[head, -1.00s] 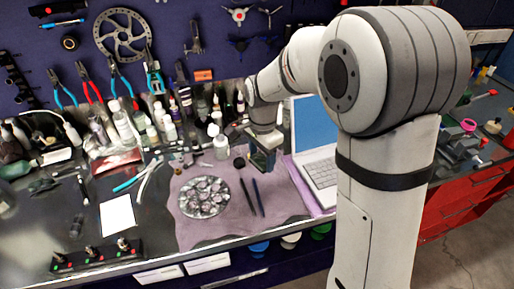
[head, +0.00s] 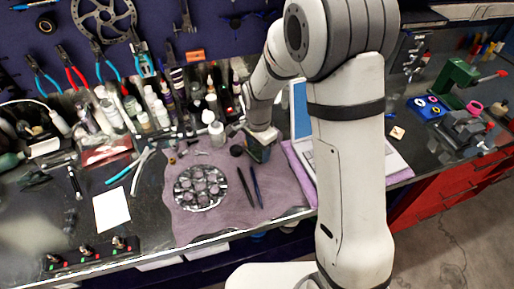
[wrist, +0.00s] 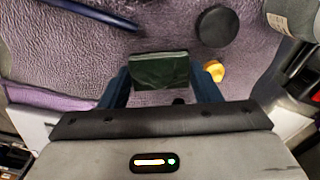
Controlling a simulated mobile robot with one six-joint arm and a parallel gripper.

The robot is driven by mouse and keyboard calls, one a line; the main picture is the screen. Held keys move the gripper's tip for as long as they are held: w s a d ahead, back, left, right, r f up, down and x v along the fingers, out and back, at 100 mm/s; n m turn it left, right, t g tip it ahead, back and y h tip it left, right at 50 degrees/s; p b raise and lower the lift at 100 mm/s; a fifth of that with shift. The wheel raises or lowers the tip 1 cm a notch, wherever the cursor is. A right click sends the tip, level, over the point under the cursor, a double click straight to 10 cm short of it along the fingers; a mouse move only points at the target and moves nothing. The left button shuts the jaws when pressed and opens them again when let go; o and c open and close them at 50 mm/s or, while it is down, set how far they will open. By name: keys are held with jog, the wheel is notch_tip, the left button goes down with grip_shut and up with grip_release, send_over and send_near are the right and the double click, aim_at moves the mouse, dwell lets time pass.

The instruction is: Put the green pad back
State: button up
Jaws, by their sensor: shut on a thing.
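My gripper (head: 258,150) hangs over the purple mat (head: 190,228), beside the laptop. In the wrist view its two blue fingers (wrist: 160,88) are shut on a dark green pad (wrist: 160,70). The pad is held flat between the fingertips, with the textured mat below. In the head view the pad is too small and covered to make out clearly.
A black round cap (wrist: 217,26) and a small brass piece (wrist: 214,70) lie near the gripper. A metal dish (head: 200,188), dark pens (head: 256,187) and a laptop (head: 375,165) surround it. Bottles stand behind. A green vise (head: 455,78) stands at right.

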jog(key=shift+f, duration=0.4)
jog(key=shift+f, duration=0.2)
jog(key=o, duration=0.8)
jog(key=shift+r, duration=0.15)
